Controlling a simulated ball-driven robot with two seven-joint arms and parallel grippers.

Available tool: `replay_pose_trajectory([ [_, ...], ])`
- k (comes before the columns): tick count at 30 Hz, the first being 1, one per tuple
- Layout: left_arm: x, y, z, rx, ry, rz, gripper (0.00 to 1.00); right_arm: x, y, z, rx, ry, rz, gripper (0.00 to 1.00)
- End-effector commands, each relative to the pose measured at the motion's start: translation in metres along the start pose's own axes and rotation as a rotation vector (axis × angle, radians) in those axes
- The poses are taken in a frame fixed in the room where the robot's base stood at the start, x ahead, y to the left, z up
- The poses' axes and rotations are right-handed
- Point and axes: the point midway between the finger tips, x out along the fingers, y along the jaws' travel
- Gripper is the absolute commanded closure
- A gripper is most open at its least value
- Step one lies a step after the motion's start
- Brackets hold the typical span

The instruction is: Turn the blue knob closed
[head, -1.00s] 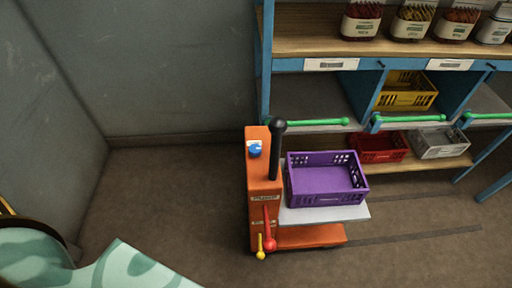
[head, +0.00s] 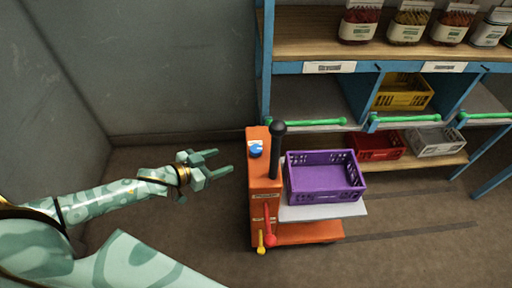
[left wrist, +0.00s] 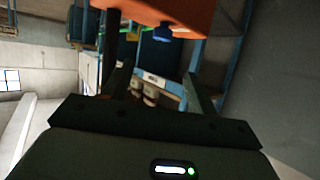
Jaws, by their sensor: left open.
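The blue knob (head: 256,149) sits near the top of the orange cart post (head: 263,185); white shows beside the blue on its face. My left gripper (head: 222,163) is open and empty, left of the post and a little lower than the knob, with a gap between them. Its fingers point right toward the post. In the left wrist view the blue knob (left wrist: 162,33) shows at the top under the orange body (left wrist: 170,12), beyond the two spread fingers. My right gripper is not in view.
A purple crate (head: 325,172) stands on the cart's grey platform (head: 325,213). A black handle (head: 277,150) rises beside the knob; red (head: 269,238) and yellow (head: 261,246) levers are lower. Blue shelving (head: 264,60) stands behind. The floor left of the cart is clear.

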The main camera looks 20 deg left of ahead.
Motion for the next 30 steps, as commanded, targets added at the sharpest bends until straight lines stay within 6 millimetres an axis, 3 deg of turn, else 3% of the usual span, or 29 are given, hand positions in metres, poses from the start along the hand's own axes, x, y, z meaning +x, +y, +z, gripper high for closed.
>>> replay_pose_trajectory([
  [5,0.018,-0.001,0.002,-0.031,0.001,-0.002,0.42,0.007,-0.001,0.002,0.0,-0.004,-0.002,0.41],
  [15,0.103,-0.002,0.005,-0.029,-0.001,-0.003,0.42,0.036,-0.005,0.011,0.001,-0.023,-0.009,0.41],
  [21,0.143,-0.002,0.005,-0.028,-0.003,-0.005,0.42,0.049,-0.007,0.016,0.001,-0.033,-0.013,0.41],
  [30,0.163,-0.002,0.003,-0.028,-0.003,-0.005,0.42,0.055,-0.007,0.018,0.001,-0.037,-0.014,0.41],
])
